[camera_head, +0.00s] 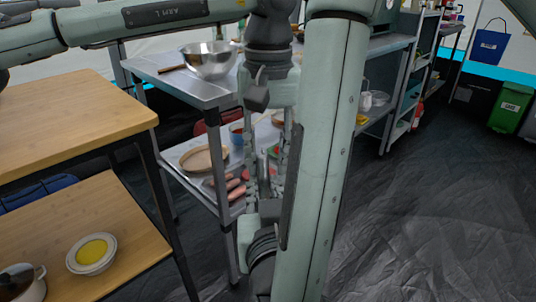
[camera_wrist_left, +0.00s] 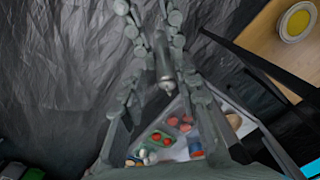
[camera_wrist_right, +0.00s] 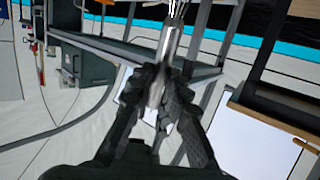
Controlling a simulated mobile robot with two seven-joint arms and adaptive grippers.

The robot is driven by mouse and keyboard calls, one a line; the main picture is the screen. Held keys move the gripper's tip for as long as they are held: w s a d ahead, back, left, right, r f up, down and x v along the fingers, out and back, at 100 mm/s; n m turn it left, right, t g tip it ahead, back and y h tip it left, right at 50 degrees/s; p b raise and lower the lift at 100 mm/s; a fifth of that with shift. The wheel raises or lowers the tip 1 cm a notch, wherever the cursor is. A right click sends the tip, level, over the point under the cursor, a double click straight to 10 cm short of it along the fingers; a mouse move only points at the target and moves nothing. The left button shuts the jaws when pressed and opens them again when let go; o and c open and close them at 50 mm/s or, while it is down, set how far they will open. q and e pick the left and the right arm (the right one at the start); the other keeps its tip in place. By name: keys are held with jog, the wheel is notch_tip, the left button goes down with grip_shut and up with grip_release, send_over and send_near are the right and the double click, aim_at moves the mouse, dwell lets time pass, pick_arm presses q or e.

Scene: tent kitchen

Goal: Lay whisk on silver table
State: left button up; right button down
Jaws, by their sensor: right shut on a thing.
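The whisk (camera_wrist_right: 168,48) shows in the right wrist view as a shiny metal handle with thin wires at the top edge. My right gripper (camera_wrist_right: 157,84) is shut on its handle. In the left wrist view a silvery cylindrical piece (camera_wrist_left: 164,62), seemingly the whisk's handle or part of my right gripper, shows between the fingers of my left gripper (camera_wrist_left: 147,12). Those fingers are spread apart. In the head view my left gripper hangs down before the silver table (camera_head: 202,92), and my right arm hides much of that area; the whisk is not clear there.
A metal bowl (camera_head: 208,60) stands on the silver table's top. Its lower shelf holds a round wooden dish (camera_head: 204,159) and food items. A wooden table (camera_head: 62,112) stands left, with a yellow-filled bowl (camera_head: 91,253) and a pot (camera_head: 20,284) lower down. Dark floor is free at right.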

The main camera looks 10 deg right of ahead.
pick_arm(q)
jog(key=shift+d, duration=0.15)
grip_shut()
pick_arm(e)
jog(key=shift+a, duration=0.2)
jog(key=c, duration=1.4)
grip_release()
pick_arm(q)
jog(key=shift+s, duration=0.1)
pick_arm(e)
jog(key=shift+o, duration=0.2)
